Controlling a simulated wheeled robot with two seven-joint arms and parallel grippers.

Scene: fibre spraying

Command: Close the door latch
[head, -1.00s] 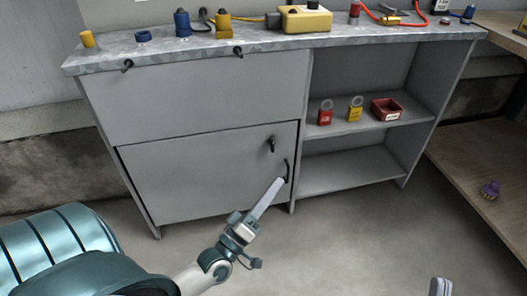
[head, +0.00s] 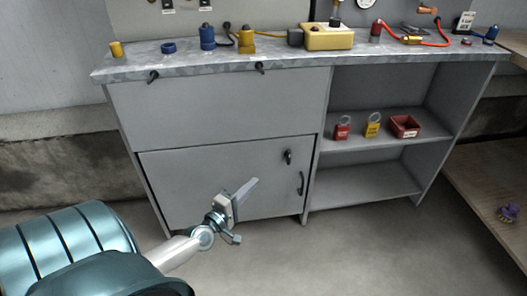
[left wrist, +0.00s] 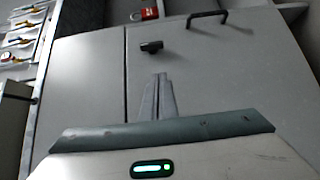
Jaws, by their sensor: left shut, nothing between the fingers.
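The grey cabinet door (head: 220,180) is the lower left panel and sits flush in its frame. Its black latch (head: 287,157) is near the door's upper right corner, with the black handle (head: 301,183) below it. My left gripper (head: 247,190) is shut and empty, in front of the door, left of the handle and apart from the latch. In the left wrist view the shut fingers (left wrist: 157,97) point toward the latch (left wrist: 151,46), and the handle (left wrist: 207,17) shows beyond it. My right gripper is not in view.
The grey worktop (head: 190,66) carries a yellow box (head: 328,38), a blue fitting (head: 208,37) and a red hose. Open shelves at the right hold red and yellow padlocks (head: 372,125) and a red bin (head: 404,126). The floor in front is clear.

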